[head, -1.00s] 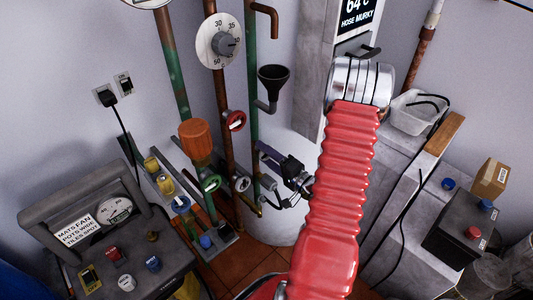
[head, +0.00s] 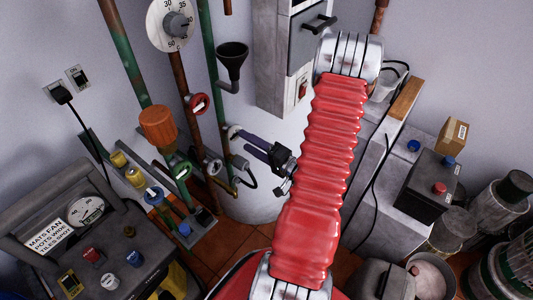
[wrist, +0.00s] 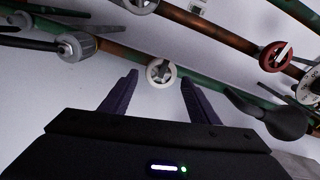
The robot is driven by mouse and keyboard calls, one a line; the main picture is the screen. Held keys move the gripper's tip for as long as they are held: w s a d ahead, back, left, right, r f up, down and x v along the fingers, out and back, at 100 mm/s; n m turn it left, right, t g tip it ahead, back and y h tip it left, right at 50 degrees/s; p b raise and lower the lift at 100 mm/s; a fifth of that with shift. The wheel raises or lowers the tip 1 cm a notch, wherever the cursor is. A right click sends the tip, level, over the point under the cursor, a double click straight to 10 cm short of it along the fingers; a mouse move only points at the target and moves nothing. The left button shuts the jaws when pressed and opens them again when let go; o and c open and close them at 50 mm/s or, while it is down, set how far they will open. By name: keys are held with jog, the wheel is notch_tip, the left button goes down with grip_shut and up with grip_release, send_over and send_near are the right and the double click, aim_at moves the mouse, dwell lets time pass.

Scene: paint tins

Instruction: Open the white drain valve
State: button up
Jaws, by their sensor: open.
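A white round valve wheel (wrist: 160,74) with a grey handle across it sits on a green pipe, in the middle of the wrist view. It shows at the fingertips in the head view (head: 233,131), partly covered. My gripper (wrist: 160,79) is open, its two dark fingers on either side of the wheel in the picture. They look short of it or just at it; the exact gap cannot be told. In the head view my gripper (head: 245,141) points left at the pipe. No label on either wheel is readable.
A red wheel (head: 198,103), a green wheel (head: 180,169) and a blue wheel (head: 154,195) are on nearby pipes. A black funnel (head: 232,60) sticks out above my gripper. A grey bench with a black box (head: 431,187) stands at the right, a control console (head: 95,255) at lower left.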

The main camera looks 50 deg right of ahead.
jog(key=s, duration=0.7)
dwell(0.7)
